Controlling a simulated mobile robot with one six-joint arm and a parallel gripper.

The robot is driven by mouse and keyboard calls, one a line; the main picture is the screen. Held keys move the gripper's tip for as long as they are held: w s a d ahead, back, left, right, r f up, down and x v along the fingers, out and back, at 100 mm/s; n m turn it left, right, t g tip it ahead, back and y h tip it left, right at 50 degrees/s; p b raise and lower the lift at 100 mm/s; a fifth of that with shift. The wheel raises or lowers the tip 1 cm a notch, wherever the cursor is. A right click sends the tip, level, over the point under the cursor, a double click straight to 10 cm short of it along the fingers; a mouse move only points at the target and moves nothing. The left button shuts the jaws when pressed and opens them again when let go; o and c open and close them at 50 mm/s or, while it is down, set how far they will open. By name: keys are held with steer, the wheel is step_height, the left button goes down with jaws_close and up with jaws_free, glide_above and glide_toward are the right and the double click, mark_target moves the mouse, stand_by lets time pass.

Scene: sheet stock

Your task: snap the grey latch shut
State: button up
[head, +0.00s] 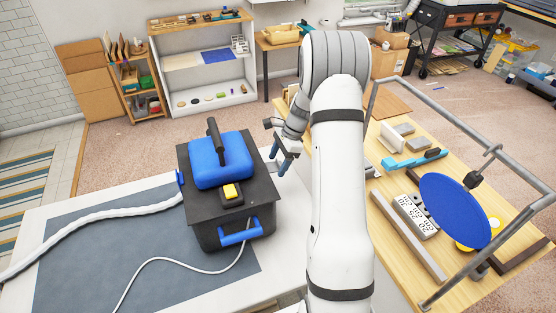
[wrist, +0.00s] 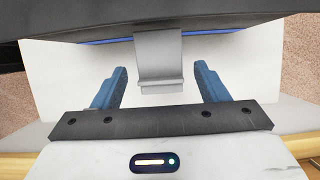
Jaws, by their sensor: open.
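A grey latch (wrist: 160,60) hangs from the dark edge of the box (wrist: 60,28) in the wrist view, with a bent lip at its lower end. I cannot tell how far it stands off the box wall. My gripper (wrist: 159,70) is open, with one blue finger on each side of the latch and a gap to both. In the head view my gripper (head: 281,153) is at the right side of the dark box (head: 203,228), which carries a blue top with a black handle. The latch is not clearly visible there.
The box stands on a grey mat (head: 80,260) on a white table. A white hose (head: 110,212) and a thin white cable (head: 150,262) lie to its left and front. A wooden bench (head: 400,270) with a power strip (head: 412,215), blue disc (head: 455,210) and metal frame is at right.

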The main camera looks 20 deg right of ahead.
steer(key=shift+c, duration=0.2)
steer(key=c, duration=0.9)
steer(key=shift+r, duration=0.1)
steer(key=shift+c, duration=0.2)
